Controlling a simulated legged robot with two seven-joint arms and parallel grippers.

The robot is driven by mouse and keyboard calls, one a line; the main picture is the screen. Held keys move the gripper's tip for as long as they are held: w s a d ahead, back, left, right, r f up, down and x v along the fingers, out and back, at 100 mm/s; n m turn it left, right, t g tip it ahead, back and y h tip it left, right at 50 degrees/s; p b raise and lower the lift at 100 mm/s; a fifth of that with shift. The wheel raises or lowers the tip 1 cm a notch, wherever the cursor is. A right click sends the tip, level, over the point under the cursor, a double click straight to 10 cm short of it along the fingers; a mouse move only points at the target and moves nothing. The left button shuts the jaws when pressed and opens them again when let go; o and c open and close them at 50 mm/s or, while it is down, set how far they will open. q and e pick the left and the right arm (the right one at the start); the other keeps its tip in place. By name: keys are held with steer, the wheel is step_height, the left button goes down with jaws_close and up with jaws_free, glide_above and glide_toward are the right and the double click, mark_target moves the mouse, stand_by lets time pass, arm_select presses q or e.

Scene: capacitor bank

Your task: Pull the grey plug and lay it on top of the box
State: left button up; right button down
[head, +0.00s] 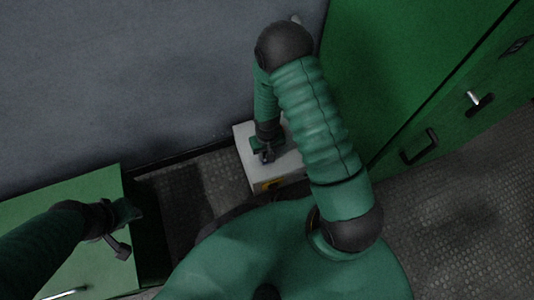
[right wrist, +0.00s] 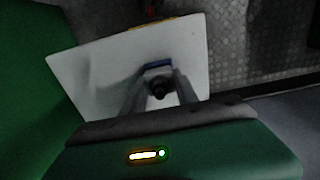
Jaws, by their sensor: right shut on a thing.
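The box (head: 243,139) is pale with a flat top, standing on the floor between two green cabinets. It also fills the middle of the right wrist view (right wrist: 95,65). My right gripper (head: 267,156) reaches down to the box top. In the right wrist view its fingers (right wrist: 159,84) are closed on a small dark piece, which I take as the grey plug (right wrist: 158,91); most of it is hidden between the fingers. A dark blue bar (right wrist: 158,65) shows at the fingertips. I cannot tell whether the plug touches the box.
A low green cabinet (head: 70,190) stands at left. A tall green cabinet (head: 400,60) with a dark handle (head: 419,146) stands close to the right of the box. A yellow label (head: 271,185) marks the box's front. A grey wall (head: 130,80) lies behind; patterned floor (head: 450,210) is clear at right.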

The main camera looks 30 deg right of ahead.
steer(key=shift+r+p, duration=2.45)
steer(key=shift+r, duration=0.25)
